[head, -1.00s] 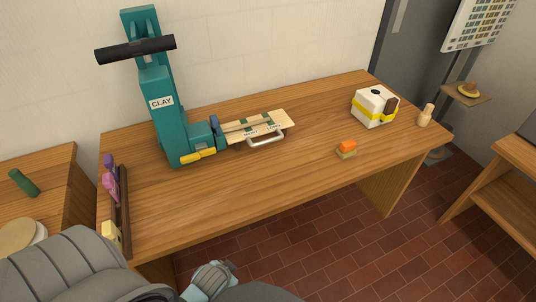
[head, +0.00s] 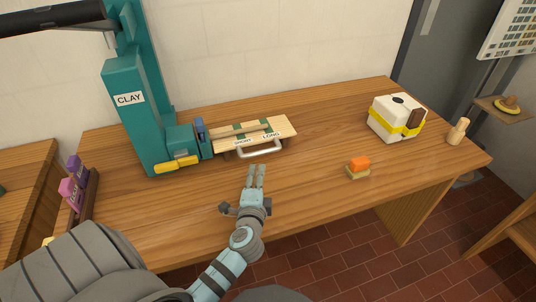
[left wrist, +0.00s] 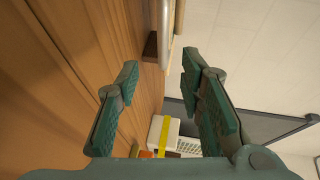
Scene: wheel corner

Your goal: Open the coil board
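The coil board (head: 283,126) is a pale wooden board lying on the table beside the green clay press (head: 133,110). It bears the labels SHORT and LONG, and a metal bar handle (head: 262,153) runs along its front edge. My left gripper (head: 256,169) points at the handle from the near side, with its fingers apart and empty, and looks short of touching it. In the left wrist view, the open fingers (left wrist: 161,70) stand wide, with the handle (left wrist: 165,30) ahead of them. My right gripper is not in view.
An orange-topped block (head: 358,168) sits right of my gripper. A white box with a yellow band (head: 396,118) and a wooden peg figure (head: 458,131) stand at the table's right end. A dark rack with purple pieces (head: 74,186) is at the left. The table between is mostly clear.

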